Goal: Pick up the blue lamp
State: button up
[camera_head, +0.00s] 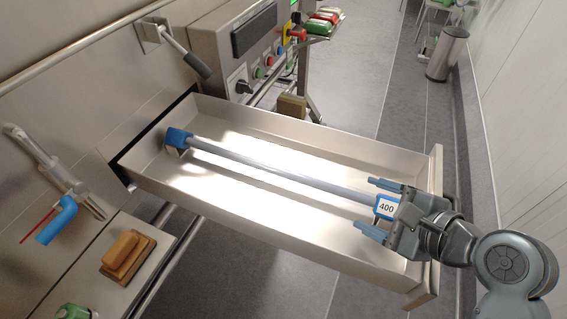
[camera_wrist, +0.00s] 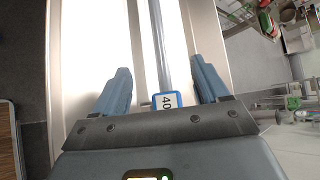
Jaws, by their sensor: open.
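The blue lamp is a long tube (camera_head: 270,172) with blue end caps, lying lengthwise in the open drawer (camera_head: 355,150). One blue cap (camera_head: 179,138) is at the drawer's far left end. In the wrist view the tube (camera_wrist: 161,45) runs between the two fingers (camera_wrist: 160,80), with a gap on each side. The height of the fingers relative to the tube is hard to tell.
The drawer walls surround the tube, with the front panel (camera_head: 435,180) beneath my wrist. A control box (camera_head: 240,50) and a lever (camera_head: 185,50) stand behind. A brush (camera_head: 123,255) lies at lower left. A bin (camera_head: 447,54) stands on the floor.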

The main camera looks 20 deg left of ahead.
aim_at(347, 194)
jog(key=p+x, duration=0.1)
jog(key=x, duration=0.6)
jog(key=shift+a, duration=0.1)
grip_shut()
dwell(0.6)
notch_tip(347, 194, up, 12)
jog(key=s+d+b, duration=0.1)
jog(key=s+d, duration=0.2)
jog(key=d, duration=0.2)
jog(key=s+d+b, duration=0.1)
jog(key=s+d, duration=0.3)
jog(key=d, duration=0.1)
jog(key=s+d+b, duration=0.1)
jog(key=s+d, duration=0.2)
jog(key=d, duration=0.1)
jog(key=shift+s+d, duration=0.2)
jog(key=shift+d, duration=0.2)
jog(key=c, duration=0.7)
grip_release()
grip_shut()
